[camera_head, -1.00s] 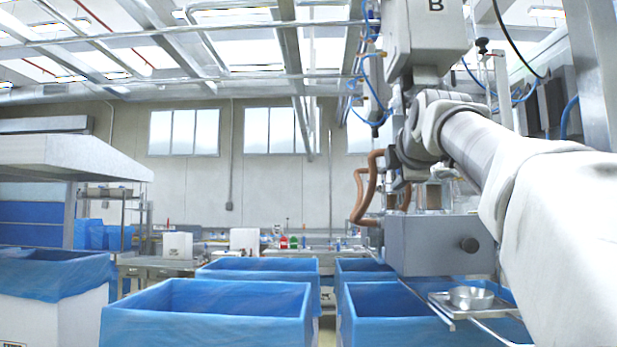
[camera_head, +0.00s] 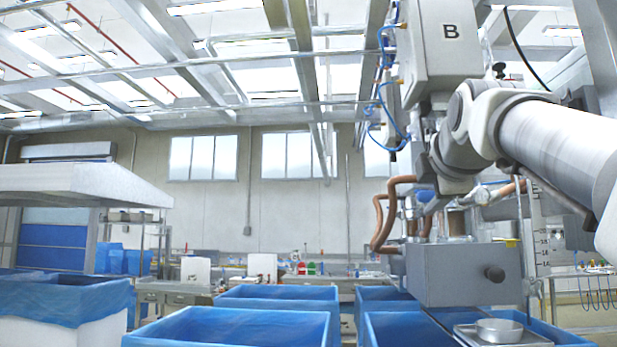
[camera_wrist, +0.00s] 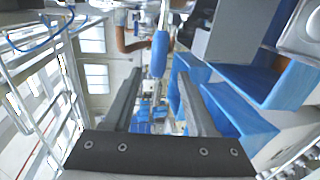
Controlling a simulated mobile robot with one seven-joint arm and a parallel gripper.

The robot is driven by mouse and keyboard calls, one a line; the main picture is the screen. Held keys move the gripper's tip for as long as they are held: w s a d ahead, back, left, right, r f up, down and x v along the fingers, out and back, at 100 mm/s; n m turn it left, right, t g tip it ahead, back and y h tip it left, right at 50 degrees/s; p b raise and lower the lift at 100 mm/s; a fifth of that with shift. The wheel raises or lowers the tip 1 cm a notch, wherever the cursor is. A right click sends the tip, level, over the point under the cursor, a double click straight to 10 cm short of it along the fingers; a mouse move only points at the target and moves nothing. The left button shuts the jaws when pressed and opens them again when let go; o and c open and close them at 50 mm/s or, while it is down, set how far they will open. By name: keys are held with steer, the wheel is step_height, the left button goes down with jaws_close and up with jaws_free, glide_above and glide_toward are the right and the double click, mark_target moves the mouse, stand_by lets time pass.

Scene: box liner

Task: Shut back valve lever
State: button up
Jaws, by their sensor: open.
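In the wrist view, a blue, rounded lever handle (camera_wrist: 160,54) stands lengthwise in front of my gripper (camera_wrist: 159,76). My gripper is open, with one dark finger on each side of the handle's line. The handle shows just beyond the fingertips, and I see no contact. Whether it is the back valve's lever I cannot tell for sure. In the head view, the filling machine (camera_head: 445,60) marked "B" stands at the right with copper-coloured pipes (camera_head: 384,222). My arm crosses in front of it, and my fingers cannot be made out there.
Blue-lined boxes (camera_head: 235,326) stand below and left of the machine. A grey metal box (camera_head: 462,275) with a black knob and a small metal bowl (camera_head: 499,330) sit low at the right. A copper pipe (camera_wrist: 128,40) is close to the handle in the wrist view.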

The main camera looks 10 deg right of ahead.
steer(key=v, duration=1)
steer(key=shift+p, duration=0.35)
steer(key=shift+f, duration=0.1)
steer(key=s+a+f+m+g+y, duration=0.1)
steer(key=s+a+f+m+g, duration=0.3)
steer(key=f, duration=1.1)
steer(key=s+a+f+m+g+y, duration=0.2)
steer(key=s+a+f+m, duration=0.3)
steer(key=f, duration=1.1)
steer(key=s+a+f+m+g+y, duration=0.1)
steer(key=a+f+m+g, duration=0.35)
steer(key=f, duration=1.05)
step_height(320, 180, up, 16)
steer(key=s+d+m+p, duration=0.1)
steer(key=m+p, duration=0.1)
steer(key=p, duration=1.5)
steer(key=shift+d+t, duration=0.25)
steer(key=shift+t, duration=0.2)
